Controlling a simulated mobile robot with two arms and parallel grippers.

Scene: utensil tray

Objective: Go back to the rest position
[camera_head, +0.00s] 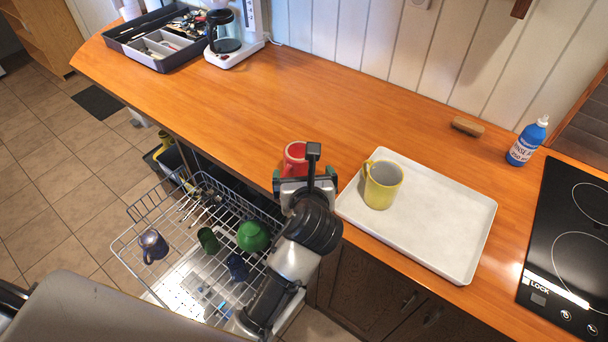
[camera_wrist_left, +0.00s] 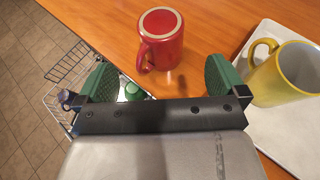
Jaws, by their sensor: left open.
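My left gripper (camera_head: 305,187) is over the front edge of the wooden counter (camera_head: 330,105). In the left wrist view its green-padded fingers (camera_wrist_left: 160,82) are spread wide with nothing between them. A red mug (camera_wrist_left: 160,40) stands upside down on the counter just beyond the fingers, apart from them as far as I can tell. It also shows in the head view (camera_head: 295,159), partly hidden by the gripper. A yellow mug (camera_head: 382,184) stands upright on the white tray (camera_head: 450,240), to the right of the gripper. My right gripper is not in view.
An open dishwasher rack (camera_head: 150,225) below the counter holds a green bowl (camera_head: 252,236), several cups and cutlery. A utensil tray (camera_head: 155,55) and coffee maker (camera_head: 228,40) stand at the back left. A blue bottle (camera_head: 527,142) and a cooktop (camera_head: 575,240) are at right.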

